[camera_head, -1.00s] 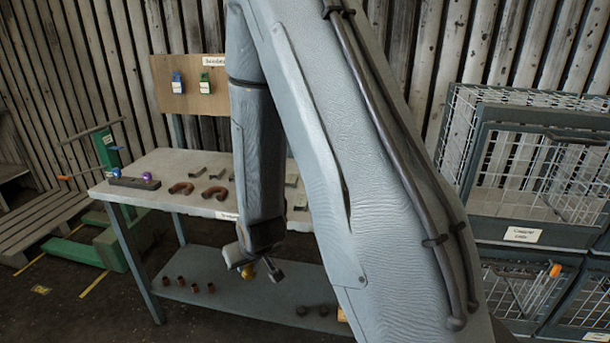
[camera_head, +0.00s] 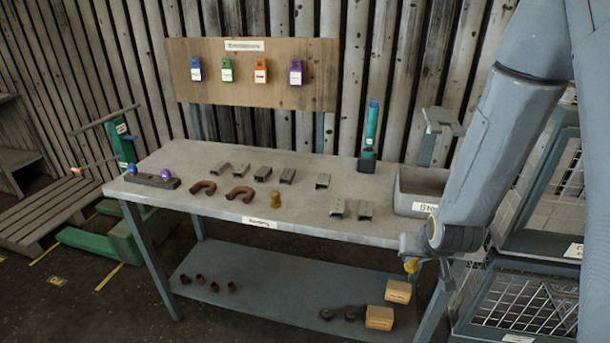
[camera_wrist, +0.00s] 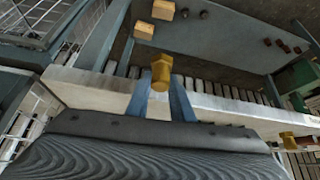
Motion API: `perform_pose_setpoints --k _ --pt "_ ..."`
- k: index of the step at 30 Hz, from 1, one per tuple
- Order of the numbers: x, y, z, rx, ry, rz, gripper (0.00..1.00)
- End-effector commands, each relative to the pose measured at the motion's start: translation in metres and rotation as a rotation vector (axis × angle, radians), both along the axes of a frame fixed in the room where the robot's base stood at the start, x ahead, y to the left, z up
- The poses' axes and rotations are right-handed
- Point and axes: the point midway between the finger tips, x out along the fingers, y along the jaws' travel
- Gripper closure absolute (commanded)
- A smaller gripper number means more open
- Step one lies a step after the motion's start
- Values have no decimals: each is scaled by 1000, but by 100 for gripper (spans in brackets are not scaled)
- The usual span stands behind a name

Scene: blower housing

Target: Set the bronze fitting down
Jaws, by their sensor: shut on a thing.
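My gripper (camera_head: 428,268) hangs in front of the bench's front right edge, below the bench top's height in the picture. It is shut on a bronze fitting (camera_head: 411,265), which also shows between the fingers in the wrist view (camera_wrist: 161,72). The fingers partly hide the fitting. A second, similar bronze fitting (camera_head: 276,201) stands upright on the grey bench top (camera_head: 310,215), near its front middle. A like-coloured fitting shows at the lower right of the wrist view (camera_wrist: 287,140).
Brown U-shaped pipes (camera_head: 240,194) and several metal brackets (camera_head: 322,181) lie on the bench. A grey bin (camera_head: 420,190) stands at its right end. Bare bench top lies around the standing fitting.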

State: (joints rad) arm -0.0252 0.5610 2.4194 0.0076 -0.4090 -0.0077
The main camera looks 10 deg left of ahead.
Motion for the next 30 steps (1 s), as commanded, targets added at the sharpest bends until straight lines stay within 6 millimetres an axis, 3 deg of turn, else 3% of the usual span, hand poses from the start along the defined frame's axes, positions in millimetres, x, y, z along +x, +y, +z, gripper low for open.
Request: perform_pose_setpoints --k 5,10,15,21,24,30 --pt "6 53 45 -10 -8 96 100" --pt "12 135 92 -24 -10 231 100" --pt "11 212 121 -26 -6 357 100" --pt "2 286 145 -8 -2 481 100" --pt "0 303 151 0 -1 510 100" --pt "-1 313 154 4 -2 528 100"
